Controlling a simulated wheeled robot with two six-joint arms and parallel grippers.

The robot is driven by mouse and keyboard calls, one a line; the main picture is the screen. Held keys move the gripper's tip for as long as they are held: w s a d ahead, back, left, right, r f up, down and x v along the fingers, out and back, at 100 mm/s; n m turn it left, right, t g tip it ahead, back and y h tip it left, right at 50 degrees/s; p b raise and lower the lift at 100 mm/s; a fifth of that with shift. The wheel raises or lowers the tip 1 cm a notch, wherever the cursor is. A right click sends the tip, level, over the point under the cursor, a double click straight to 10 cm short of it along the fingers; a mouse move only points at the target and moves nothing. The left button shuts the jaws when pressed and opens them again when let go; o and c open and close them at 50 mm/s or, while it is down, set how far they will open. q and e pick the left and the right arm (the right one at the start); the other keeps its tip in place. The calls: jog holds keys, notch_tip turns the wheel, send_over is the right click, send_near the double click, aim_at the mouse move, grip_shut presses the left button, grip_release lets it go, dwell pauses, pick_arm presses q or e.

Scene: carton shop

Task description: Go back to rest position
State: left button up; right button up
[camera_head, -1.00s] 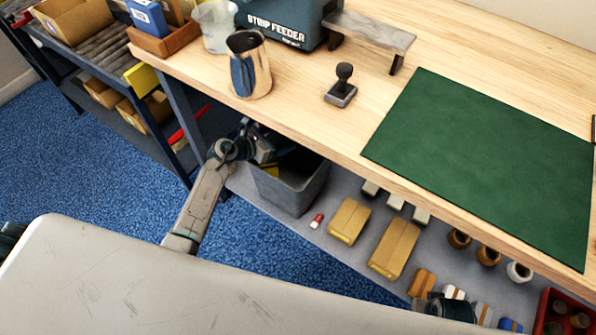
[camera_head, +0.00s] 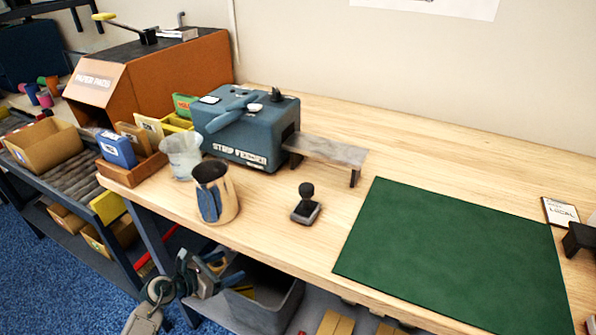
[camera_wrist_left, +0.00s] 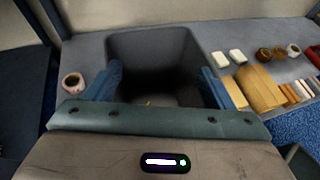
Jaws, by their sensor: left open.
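My left gripper (camera_head: 212,274) is low in front of the bench, over the near end of the grey bin (camera_head: 272,315) on the lower shelf. In the left wrist view its two blue fingers stand wide apart with nothing between them, so the gripper (camera_wrist_left: 158,84) is open and empty. The bin (camera_wrist_left: 180,38) lies beyond and between the fingers there. Its inside is dark, with a small yellow bit at the bottom. My right gripper does not show in either view.
The bench top holds a metal pitcher (camera_head: 230,200), a clear beaker (camera_head: 182,163), a strip feeder (camera_head: 240,150), a stamp (camera_head: 306,208) and a green mat (camera_head: 450,250). Tan boxes (camera_wrist_left: 262,88) and a tape roll (camera_wrist_left: 73,83) lie on the lower shelf beside the bin.

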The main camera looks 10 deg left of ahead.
pick_arm(q)
jog(key=s+a+f+n+y+p, duration=0.4)
jog(key=s+f+n, duration=0.3)
jog(key=f+n, duration=0.6)
jog(key=s+a+f+n+y+p, duration=0.2)
jog(key=s+a+f+n+y, duration=0.45)
jog(key=n, duration=1.05)
jog(key=s+d+f+n+g, duration=0.2)
jog(key=s+f+n+g, duration=0.1)
jog(key=s, duration=0.6)
jog(key=s+d+f+n+g+h+p, duration=0.1)
jog(key=s+f+n, duration=0.4)
jog(key=s, duration=0.5)
jog(key=s+d+f+n+g, duration=0.2)
jog(key=s+f+n+g, duration=0.3)
jog(key=s+f, duration=0.2)
jog(key=s, duration=0.2)
jog(key=shift+s+d+p, duration=0.3)
jog(key=shift+s+d, duration=0.1)
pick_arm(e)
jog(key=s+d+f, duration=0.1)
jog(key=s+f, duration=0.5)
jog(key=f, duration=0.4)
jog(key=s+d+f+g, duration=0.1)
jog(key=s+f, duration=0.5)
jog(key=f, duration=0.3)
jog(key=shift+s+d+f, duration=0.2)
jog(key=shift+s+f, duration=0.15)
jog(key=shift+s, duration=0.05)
